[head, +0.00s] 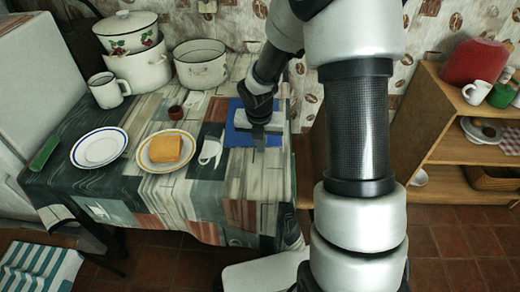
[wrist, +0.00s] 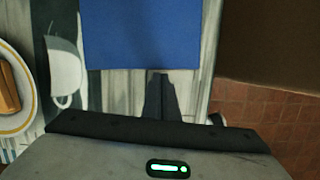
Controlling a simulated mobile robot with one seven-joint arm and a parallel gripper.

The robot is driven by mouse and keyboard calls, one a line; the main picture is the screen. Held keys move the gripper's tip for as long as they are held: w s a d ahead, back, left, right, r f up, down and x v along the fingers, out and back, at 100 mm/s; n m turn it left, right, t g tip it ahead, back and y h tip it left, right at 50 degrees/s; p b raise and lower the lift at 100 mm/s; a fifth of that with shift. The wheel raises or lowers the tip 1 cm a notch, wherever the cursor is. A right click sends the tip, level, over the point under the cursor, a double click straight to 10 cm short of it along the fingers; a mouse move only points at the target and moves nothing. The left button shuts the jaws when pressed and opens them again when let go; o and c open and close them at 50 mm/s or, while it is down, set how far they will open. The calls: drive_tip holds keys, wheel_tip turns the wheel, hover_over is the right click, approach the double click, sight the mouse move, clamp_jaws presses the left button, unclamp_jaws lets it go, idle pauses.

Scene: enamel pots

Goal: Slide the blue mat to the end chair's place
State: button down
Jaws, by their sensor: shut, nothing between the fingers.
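The blue mat (head: 238,137) lies flat near the right end of the table, partly hidden behind my gripper in the head view. It also shows in the wrist view (wrist: 140,35), with its near edge just beyond my fingertips. My gripper (head: 259,141) points down at the mat's near edge, fingers shut and empty; they also show in the wrist view (wrist: 159,78). I cannot tell whether they touch the mat. A pale seat (head: 258,277) stands at the table's front right, partly behind my arm. I cannot tell if it is the end chair.
A white cup (head: 210,150) lies left of the mat. Further left are a plate with bread (head: 165,148), an empty plate (head: 99,147), a mug (head: 106,90) and pots (head: 201,66). The table's front right is clear.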

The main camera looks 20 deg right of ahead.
idle(0.3)
drive_tip(key=shift+w+d+r+p, duration=0.15)
drive_tip(key=shift+w+r+p, duration=0.15)
drive_tip(key=shift+p, duration=0.3)
drive_tip(key=w+p, duration=0.1)
drive_tip(key=w+d+p, duration=0.1)
drive_tip(key=w+p, duration=0.1)
drive_tip(key=shift+w+d, duration=0.25)
drive_tip(key=shift+w+d+f, duration=0.15)
drive_tip(key=shift+w+f, duration=0.1)
drive_tip(key=shift+w, duration=0.1)
